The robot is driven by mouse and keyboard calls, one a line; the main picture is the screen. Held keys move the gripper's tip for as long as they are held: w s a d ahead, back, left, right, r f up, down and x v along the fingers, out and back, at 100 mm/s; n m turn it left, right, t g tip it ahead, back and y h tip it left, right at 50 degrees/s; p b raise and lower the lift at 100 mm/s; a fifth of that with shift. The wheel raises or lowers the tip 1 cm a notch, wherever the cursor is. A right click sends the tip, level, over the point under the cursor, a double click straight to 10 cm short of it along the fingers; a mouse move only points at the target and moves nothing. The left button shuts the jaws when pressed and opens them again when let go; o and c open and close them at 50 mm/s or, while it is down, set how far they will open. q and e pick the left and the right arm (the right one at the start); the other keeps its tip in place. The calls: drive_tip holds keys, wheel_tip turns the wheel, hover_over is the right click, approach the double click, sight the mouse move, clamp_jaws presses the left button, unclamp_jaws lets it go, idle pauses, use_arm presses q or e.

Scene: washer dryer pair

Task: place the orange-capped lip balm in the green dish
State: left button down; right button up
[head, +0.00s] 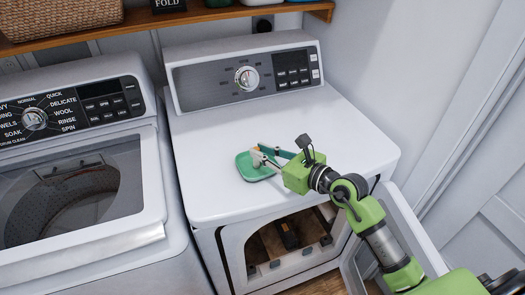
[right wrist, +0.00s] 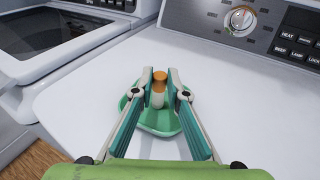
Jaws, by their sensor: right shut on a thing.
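The orange-capped lip balm (right wrist: 158,88) shows in the right wrist view, upright between my right gripper's fingertips, its orange cap on top and its pale body below. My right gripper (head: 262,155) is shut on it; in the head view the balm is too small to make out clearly. The green dish (head: 252,174) lies on the dryer top, and the fingertips are over it. It also shows in the right wrist view (right wrist: 152,126), below and around the balm. I cannot tell whether the balm touches the dish floor. My left gripper is not in view.
The white dryer top (head: 335,130) is clear around the dish. The dryer's control panel (head: 247,78) rises behind. The washer (head: 80,200) stands to the left. The dryer's front door (head: 385,240) hangs open below. A wooden shelf (head: 190,17) with a basket (head: 60,17) is above.

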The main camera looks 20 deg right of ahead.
drive_tip(key=shift+f, duration=0.2)
drive_tip(key=o, duration=0.8)
drive_tip(key=shift+c, duration=0.2)
drive_tip(key=shift+r, duration=0.2)
drive_tip(key=shift+s+d, duration=0.15)
drive_tip(key=shift+s, duration=0.1)
drive_tip(key=b+v, duration=0.2)
drive_tip(key=v, duration=0.8)
drive_tip(key=shift+s, duration=0.15)
drive_tip(key=shift+s+d+r+b, duration=0.2)
drive_tip(key=shift+s+d+b, duration=0.15)
drive_tip(key=shift+s, duration=0.2)
